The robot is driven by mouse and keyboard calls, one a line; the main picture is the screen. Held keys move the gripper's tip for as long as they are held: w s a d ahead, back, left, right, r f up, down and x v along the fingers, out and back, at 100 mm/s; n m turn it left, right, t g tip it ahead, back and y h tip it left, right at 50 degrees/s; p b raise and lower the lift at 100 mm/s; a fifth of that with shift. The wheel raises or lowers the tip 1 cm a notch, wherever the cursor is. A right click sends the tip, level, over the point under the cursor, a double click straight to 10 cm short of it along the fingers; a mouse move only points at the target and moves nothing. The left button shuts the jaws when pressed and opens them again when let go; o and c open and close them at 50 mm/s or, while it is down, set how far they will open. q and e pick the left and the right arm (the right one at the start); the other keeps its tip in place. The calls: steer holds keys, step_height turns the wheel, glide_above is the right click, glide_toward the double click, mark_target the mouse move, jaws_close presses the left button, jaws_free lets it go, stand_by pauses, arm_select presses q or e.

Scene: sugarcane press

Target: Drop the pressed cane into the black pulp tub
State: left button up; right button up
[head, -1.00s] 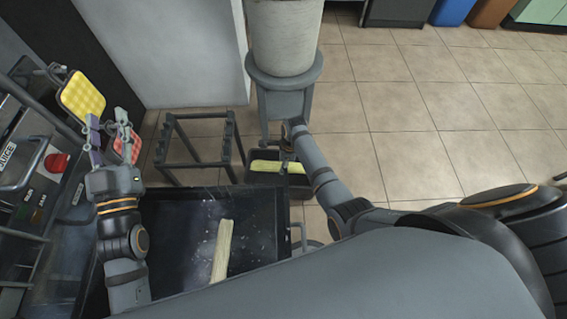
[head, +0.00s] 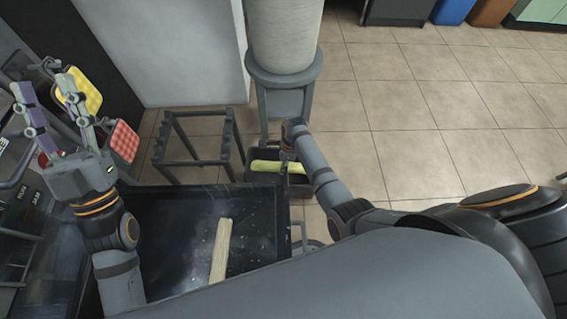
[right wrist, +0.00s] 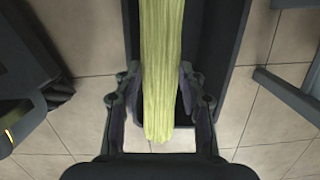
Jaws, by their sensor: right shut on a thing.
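A flattened, pale yellow-green pressed cane (right wrist: 160,60) lies lengthwise between the fingers of my right gripper (right wrist: 160,78), which is shut on it. Below it in the right wrist view is the dark, long black pulp tub (right wrist: 217,50). I cannot tell whether the cane touches the tub. My left gripper (head: 54,112) is open and empty at the left, by the press.
Another pale cane (head: 220,252) lies on the wet black tray (head: 165,235) in front. A yellow pad (head: 90,95) and a red pad (head: 124,141) are near my left gripper. A dark metal stand (head: 192,150) is left of the tub. Tiled floor (head: 430,120) is clear to the right.

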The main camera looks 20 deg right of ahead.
steer(key=o, duration=1.3)
steer(key=shift+r, duration=0.1)
steer(key=r, duration=0.4)
steer(key=d+r, duration=0.1)
steer(key=r, duration=0.6)
steer(key=shift+s+d+r, duration=0.35)
